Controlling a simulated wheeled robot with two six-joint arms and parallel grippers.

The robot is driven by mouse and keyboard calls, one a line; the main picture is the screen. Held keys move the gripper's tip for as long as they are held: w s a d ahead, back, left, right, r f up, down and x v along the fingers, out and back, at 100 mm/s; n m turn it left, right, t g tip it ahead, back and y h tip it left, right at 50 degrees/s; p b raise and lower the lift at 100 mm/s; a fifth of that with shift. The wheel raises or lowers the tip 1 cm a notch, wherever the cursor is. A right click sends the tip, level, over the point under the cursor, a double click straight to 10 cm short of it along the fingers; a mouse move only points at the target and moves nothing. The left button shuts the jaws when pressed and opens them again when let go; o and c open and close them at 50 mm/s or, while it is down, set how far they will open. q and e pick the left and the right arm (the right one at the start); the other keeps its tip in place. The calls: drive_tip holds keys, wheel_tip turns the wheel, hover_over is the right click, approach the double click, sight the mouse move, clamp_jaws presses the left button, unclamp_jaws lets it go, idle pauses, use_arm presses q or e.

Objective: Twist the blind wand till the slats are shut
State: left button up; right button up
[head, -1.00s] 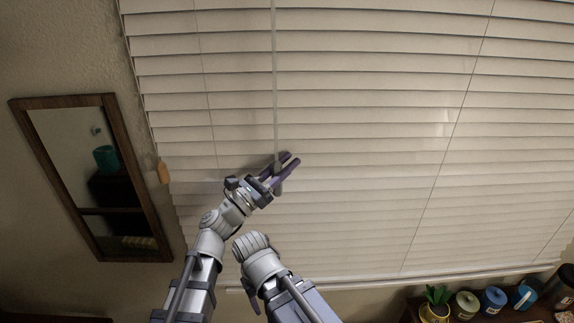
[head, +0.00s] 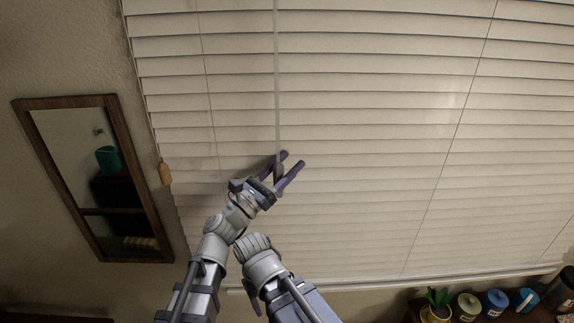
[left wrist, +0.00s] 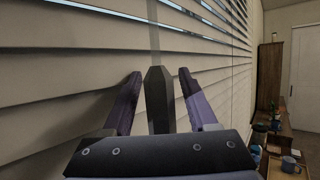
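The white blind (head: 370,130) fills most of the head view. Its slats look steeply tilted and overlapping there, while the left wrist view shows thin bright gaps between some upper slats. The pale wand (head: 277,80) hangs upright before the slats and ends in a dark grey handle (head: 279,170). My left gripper (head: 293,158) is at that handle, its two fingers apart. In the left wrist view the handle (left wrist: 158,98) stands between the open fingers with clear space on both sides. My right gripper cannot be made out in the head view.
A wood-framed mirror (head: 100,215) hangs on the wall at left. An orange-brown cord pull (head: 165,173) hangs by the blind's left edge. A potted plant (head: 437,302) and several jars stand at lower right. My other arm is close below the left wrist.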

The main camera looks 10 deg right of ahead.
sight(275, 178)
use_arm(q)
drive_tip(key=b+v, duration=0.3)
drive_tip(key=v, duration=0.5)
drive_tip(key=shift+d+f, duration=0.1)
drive_tip(key=shift+d, duration=0.05)
